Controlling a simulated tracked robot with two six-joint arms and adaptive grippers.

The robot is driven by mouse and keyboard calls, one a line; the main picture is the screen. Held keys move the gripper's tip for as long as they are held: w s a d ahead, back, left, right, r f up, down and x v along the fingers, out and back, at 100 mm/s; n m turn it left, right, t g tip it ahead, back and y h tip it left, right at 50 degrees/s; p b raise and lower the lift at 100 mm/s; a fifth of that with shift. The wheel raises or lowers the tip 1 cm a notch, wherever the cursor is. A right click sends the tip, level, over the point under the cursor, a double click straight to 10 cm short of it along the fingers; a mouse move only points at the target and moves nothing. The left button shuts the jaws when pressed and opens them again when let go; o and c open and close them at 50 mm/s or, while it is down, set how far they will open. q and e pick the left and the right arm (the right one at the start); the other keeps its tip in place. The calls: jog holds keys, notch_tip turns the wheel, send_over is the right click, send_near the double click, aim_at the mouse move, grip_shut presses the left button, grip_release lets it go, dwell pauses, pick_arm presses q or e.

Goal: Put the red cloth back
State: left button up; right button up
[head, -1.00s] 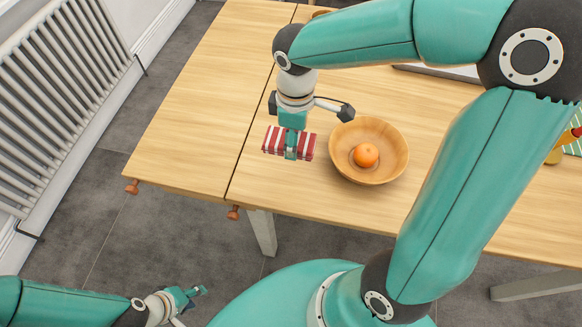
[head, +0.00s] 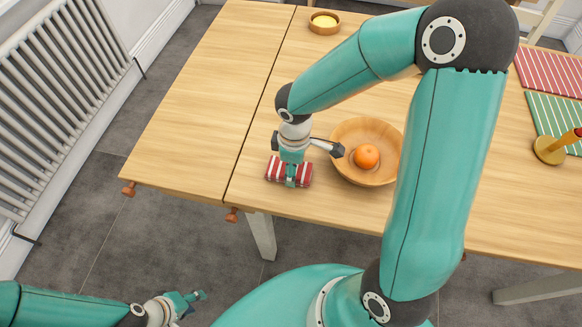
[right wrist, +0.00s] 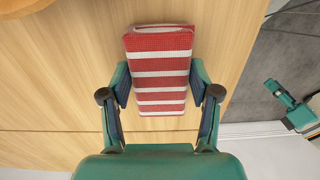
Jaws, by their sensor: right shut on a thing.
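The red cloth (head: 275,175) is a folded red and white striped bundle near the table's front edge, left of the wooden bowl. My right gripper (head: 291,183) points down and is shut on it. In the right wrist view the cloth (right wrist: 160,75) lies between the two fingers of that gripper (right wrist: 161,100). It is at or just above the tabletop; I cannot tell whether it touches. My left gripper (head: 196,301) is empty, low over the floor in front of the table, with its fingers apart.
The wooden bowl (head: 345,135) with an orange (head: 366,157) stands close to the right of my right gripper. A small yellow-filled dish (head: 324,22), a red striped mat (head: 550,72), a green striped mat (head: 545,110) and a brass stand (head: 548,150) are farther off. The table's left part (head: 200,100) is clear.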

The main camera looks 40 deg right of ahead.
jog(key=shift+f, duration=0.2)
jog(key=o, duration=1.1)
jog(key=shift+r, duration=0.1)
jog(key=shift+r, duration=0.3)
notch_tip(320, 180, up, 12)
jog(key=shift+f+p, duration=0.15)
jog(key=shift+p, duration=0.65)
